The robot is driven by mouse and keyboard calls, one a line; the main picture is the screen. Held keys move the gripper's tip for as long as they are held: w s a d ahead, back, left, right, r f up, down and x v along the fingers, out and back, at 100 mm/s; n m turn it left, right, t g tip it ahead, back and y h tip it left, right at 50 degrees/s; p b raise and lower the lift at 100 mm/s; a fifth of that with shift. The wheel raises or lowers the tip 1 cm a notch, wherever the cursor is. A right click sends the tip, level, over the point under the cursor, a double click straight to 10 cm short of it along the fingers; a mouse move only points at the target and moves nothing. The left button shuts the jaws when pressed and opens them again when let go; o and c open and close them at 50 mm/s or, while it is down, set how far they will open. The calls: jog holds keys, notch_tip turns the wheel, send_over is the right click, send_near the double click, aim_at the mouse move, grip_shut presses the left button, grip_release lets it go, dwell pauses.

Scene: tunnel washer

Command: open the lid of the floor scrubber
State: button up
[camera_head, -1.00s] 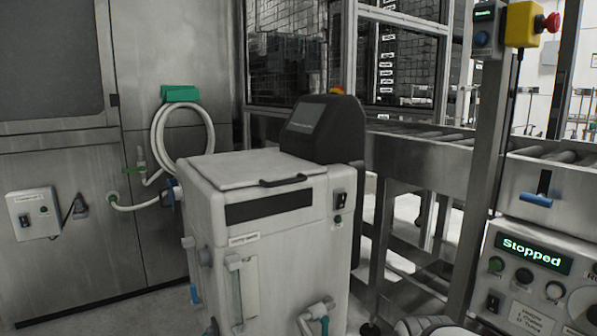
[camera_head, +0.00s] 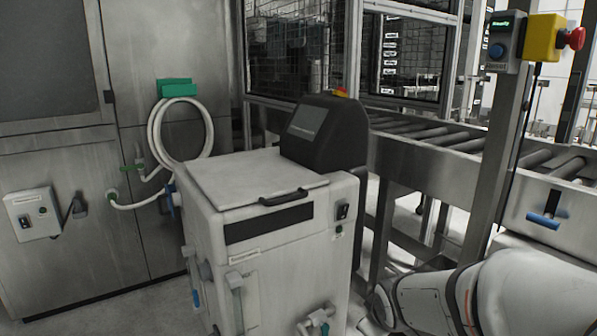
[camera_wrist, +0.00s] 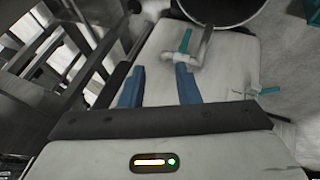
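The floor scrubber (camera_head: 268,252) is a white box-shaped machine with a black console at its back right. Its white lid (camera_head: 245,176) lies flat and closed on top, with a black bar handle (camera_head: 284,198) at the front edge. My gripper (camera_wrist: 158,84) shows only in the wrist view; its two blue fingers are apart with nothing between them. Beyond the fingers is a white surface, probably the scrubber's front (camera_wrist: 228,62), with a pipe and teal valve handles. The lid handle does not show in the wrist view.
A roller conveyor (camera_head: 430,145) and steel post stand to the right. A yellow emergency-stop box (camera_head: 543,38) is on the post. A coiled white hose (camera_head: 180,130) hangs on the steel cabinet at the left. Bare floor shows at the lower left.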

jog(key=w+a+r+n+t+y+p, duration=0.2)
jog(key=w+a+r+n+p, duration=0.15)
jog(key=w+r+n, duration=0.2)
jog(key=w+a+r+n+t+y+p, duration=0.25)
jog(key=w+r+n+p, duration=0.2)
jog(key=r, duration=0.25)
jog(key=n+t+y+p, duration=0.2)
jog(key=n+y+p, duration=0.3)
jog(key=n+p, duration=0.15)
send_near(294, 199)
jog(key=r+x, duration=0.1)
jog(key=x, duration=0.7)
jog(key=f+b+x, duration=0.1)
jog(key=x, duration=0.2)
jog(key=shift+s+d, duration=0.1)
jog(key=shift+c, duration=0.2)
grip_shut()
